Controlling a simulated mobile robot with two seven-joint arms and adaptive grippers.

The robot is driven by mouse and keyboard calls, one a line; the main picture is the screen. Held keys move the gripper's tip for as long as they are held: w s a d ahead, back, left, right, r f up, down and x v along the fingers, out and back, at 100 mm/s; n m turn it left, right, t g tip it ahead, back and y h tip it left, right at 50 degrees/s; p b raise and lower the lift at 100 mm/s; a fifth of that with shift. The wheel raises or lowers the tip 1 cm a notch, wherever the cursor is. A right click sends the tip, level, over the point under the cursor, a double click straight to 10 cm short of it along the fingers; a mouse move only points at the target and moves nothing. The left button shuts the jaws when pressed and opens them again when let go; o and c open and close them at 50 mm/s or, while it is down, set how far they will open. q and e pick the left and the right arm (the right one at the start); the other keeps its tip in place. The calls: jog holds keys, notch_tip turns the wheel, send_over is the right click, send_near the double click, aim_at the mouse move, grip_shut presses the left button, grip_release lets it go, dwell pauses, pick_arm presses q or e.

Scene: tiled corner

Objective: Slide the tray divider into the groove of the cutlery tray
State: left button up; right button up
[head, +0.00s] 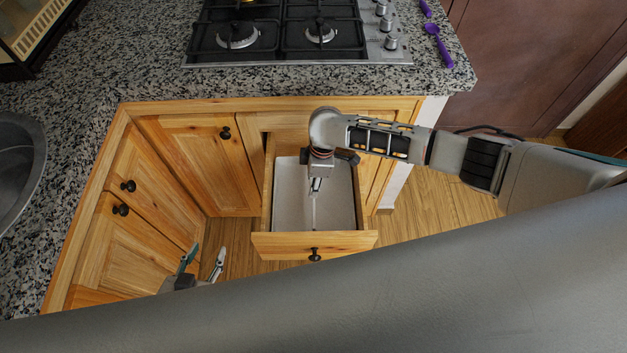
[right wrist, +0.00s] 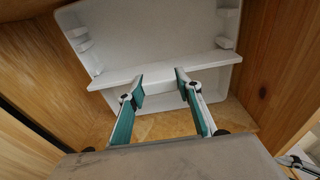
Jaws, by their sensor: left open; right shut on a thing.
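The white cutlery tray (head: 340,205) lies in the open wooden drawer and also shows in the right wrist view (right wrist: 150,35). Ribs that form grooves stand on its left wall (right wrist: 80,40) and right wall (right wrist: 227,42). The white tray divider (right wrist: 165,69) spans the tray from side to side, in front of these ribs in the picture. My right gripper (right wrist: 161,88) is shut on the divider near its middle; it points down over the drawer in the head view (head: 316,185). Whether the divider's ends touch the tray is unclear. My left gripper (head: 202,262) is open and empty, left of the drawer.
A granite counter (head: 150,60) with a gas hob (head: 290,30) lies above and behind the drawer. Closed cabinet doors (head: 195,165) stand to the left. Purple utensils (head: 438,45) lie at the counter's right.

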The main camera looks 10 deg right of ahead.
jog(key=shift+f+b, duration=0.8)
jog(key=shift+f, duration=0.7)
jog(key=o, duration=1.2)
jog(key=shift+o, duration=0.2)
jog(key=shift+r, duration=0.15)
notch_tip(320, 180, up, 12)
jog(key=d, duration=0.1)
jog(key=shift+s+d, duration=0.15)
jog(key=shift+d, duration=0.1)
